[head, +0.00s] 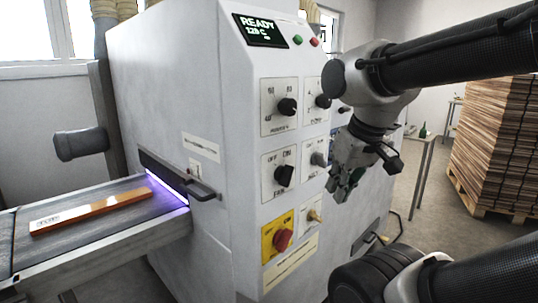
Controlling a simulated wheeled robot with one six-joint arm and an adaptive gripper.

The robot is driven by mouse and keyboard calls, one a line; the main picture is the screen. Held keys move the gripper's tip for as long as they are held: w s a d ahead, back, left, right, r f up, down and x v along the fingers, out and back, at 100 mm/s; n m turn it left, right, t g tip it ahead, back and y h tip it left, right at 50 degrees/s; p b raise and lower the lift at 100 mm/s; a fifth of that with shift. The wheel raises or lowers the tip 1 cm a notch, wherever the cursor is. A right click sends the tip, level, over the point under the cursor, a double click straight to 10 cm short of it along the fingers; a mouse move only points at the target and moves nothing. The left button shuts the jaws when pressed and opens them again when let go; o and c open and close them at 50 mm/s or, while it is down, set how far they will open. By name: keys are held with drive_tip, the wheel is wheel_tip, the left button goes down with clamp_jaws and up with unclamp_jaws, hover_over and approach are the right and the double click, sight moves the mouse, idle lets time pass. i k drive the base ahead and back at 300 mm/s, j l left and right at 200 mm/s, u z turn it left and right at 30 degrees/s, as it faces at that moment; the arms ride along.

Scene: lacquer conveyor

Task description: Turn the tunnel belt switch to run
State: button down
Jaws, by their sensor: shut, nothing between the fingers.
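The white machine's front panel (247,180) carries several rotary switches on square plates. A grey knob (318,159) sits on the middle right plate, partly behind my gripper; its lettering is too small to read surely, so I cannot confirm it is the tunnel belt switch or tell its setting. A black knob (284,175) sits on the plate to its left, marked OFF and what looks like ON. My gripper (343,190) is shut and empty, pointing down, just right of and below the grey knob in the picture. I cannot tell whether it touches the panel.
A red knob on yellow (282,240) and a brass-coloured switch (314,216) sit lower down. A display (262,31) reads READY. A conveyor (105,250) with an orange-brown board (90,212) enters the purple-lit slot at left. A wood stack (495,140) stands at right.

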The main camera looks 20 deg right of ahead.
sight(317, 157)
drive_tip(key=k, duration=0.15)
drive_tip(key=k+z, duration=0.2)
drive_tip(key=z, duration=0.2)
drive_tip(key=k+l+z, duration=0.15)
drive_tip(key=z, duration=1)
